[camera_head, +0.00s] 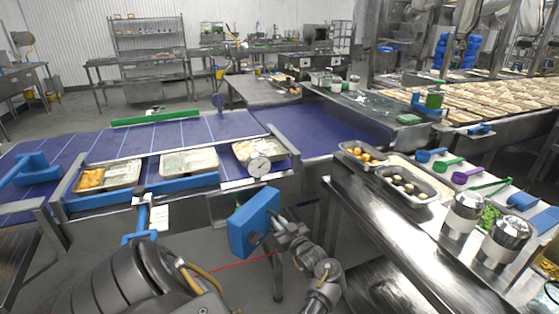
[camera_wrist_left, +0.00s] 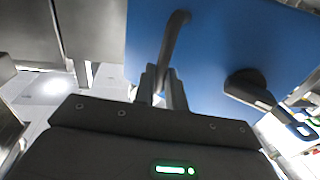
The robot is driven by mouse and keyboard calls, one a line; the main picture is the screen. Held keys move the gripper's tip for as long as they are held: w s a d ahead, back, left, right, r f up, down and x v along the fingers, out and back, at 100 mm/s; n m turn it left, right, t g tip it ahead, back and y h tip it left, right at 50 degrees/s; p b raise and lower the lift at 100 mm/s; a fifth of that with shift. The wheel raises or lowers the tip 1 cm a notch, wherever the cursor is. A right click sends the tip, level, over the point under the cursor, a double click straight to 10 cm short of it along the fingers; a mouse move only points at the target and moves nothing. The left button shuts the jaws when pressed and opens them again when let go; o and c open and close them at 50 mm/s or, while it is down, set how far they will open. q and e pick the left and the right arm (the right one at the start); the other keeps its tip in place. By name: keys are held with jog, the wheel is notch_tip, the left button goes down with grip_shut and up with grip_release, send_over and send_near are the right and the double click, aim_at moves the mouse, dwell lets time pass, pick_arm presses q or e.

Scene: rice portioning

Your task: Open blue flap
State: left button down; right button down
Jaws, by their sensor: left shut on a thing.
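The blue flap (camera_head: 250,218) is a flat blue panel below the front edge of the conveyor, near the middle of the head view. In the left wrist view the blue flap (camera_wrist_left: 215,45) fills the upper right, with a dark curved handle (camera_wrist_left: 174,45) on it. My left gripper (camera_head: 274,223) is at the flap's right part. In the left wrist view its fingers (camera_wrist_left: 163,85) are close together on the handle's lower end. My right gripper is not in view.
A steel counter (camera_head: 385,222) with pans, scoops and shakers stands to the right. A blue bracket (camera_head: 142,218) hangs to the left.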

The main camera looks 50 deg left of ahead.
pick_arm(q)
jog(key=shift+w+a+r, duration=0.1)
jog(key=shift+w+r, duration=0.05)
jog(key=shift+r, duration=0.05)
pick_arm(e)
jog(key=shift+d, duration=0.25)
pick_arm(q)
jog(key=c, duration=1.5)
grip_release()
jog(key=shift+a+f, duration=0.1)
jog(key=shift+o, duration=0.2)
